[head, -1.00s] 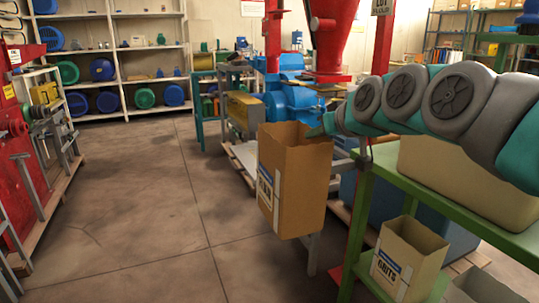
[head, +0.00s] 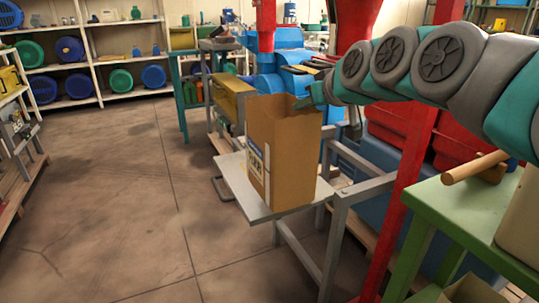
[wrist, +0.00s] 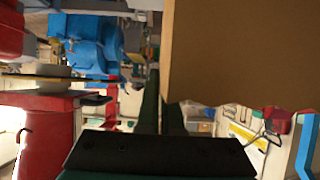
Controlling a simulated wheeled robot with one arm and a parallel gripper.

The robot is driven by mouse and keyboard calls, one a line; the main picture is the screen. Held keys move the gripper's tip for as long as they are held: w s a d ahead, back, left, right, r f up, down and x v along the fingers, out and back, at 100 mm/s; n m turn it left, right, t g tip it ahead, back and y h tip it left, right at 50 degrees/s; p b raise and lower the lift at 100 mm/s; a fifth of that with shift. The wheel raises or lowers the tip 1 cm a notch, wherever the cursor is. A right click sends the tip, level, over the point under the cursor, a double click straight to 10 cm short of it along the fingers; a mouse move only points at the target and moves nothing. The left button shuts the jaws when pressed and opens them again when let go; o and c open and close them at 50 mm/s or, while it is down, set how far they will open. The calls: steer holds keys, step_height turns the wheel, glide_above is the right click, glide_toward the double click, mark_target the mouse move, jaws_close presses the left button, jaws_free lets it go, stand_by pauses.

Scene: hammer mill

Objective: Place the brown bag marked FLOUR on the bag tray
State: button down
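The brown paper bag (head: 285,160) is upright and open at the top, with a blue and white label on its left side, too oblique to read. My gripper (head: 308,101) is at its upper right rim and looks shut on the bag wall. In the wrist view the dark fingers (wrist: 162,105) meet the edge of the brown bag (wrist: 240,50). The grey bag tray (head: 232,184) is a flat plate on a grey frame. The bag stands over it in the head view, hiding its middle. I cannot tell whether the bag's bottom touches the tray.
A red post (head: 408,190) and a green table (head: 465,212) with a wooden-handled tool (head: 475,167) are at the right. Blue machinery (head: 280,68) is behind the bag. Shelves (head: 110,45) line the back wall. The floor (head: 110,210) at the left is clear.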

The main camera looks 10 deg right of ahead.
steer(key=w+f, duration=0.2)
steer(key=w, duration=0.6)
steer(key=w+f, duration=0.3)
steer(key=w, duration=0.5)
steer(key=shift+a, duration=0.2)
steer(key=shift+f, duration=0.15)
steer(key=shift+f+b, duration=0.1)
steer(key=shift+b, duration=0.25)
steer(key=c, duration=1.1)
jaws_free()
